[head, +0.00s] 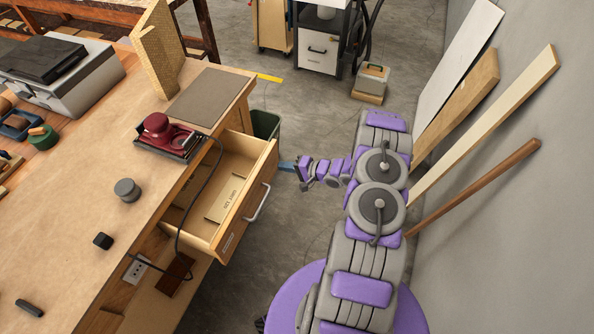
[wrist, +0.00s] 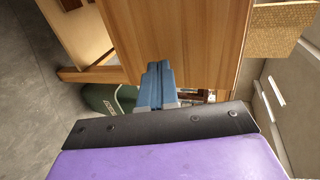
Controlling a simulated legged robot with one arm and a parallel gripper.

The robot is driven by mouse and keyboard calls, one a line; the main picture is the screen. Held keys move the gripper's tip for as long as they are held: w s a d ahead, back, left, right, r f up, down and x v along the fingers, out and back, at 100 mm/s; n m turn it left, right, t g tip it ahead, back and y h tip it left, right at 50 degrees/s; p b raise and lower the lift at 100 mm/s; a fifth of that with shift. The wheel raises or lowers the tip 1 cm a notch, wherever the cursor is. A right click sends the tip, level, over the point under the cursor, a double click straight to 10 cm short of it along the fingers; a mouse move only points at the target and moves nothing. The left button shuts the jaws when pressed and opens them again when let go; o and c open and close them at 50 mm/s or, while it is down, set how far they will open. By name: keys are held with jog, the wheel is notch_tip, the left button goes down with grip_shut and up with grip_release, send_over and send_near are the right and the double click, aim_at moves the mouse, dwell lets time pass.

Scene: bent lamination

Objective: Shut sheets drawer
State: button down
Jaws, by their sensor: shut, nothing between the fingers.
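The sheets drawer (head: 235,190) stands pulled out from the workbench in the head view. A flat labelled pack (head: 228,197) lies inside it. A metal handle (head: 257,203) is on its front. My gripper (head: 283,166) is shut and empty, with its blue fingers close to the far end of the drawer front.
A red sander (head: 165,134) sits on the bench (head: 85,190) above the drawer, and its dark cable hangs down beside the drawer opening. A green bin (head: 265,124) stands behind the drawer. Boards (head: 480,130) lean on the right wall.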

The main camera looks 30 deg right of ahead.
jog(key=shift+w+a, duration=0.5)
jog(key=shift+w, duration=0.15)
jog(key=shift+w+a, duration=0.25)
jog(key=shift+w, duration=0.05)
jog(key=p, duration=0.1)
send_over(235, 160)
jog(key=shift+w+a+r, duration=0.1)
jog(key=shift+w+a, duration=0.2)
jog(key=shift+w, duration=0.2)
jog(key=shift+r, duration=0.1)
jog(key=shift+a, duration=0.1)
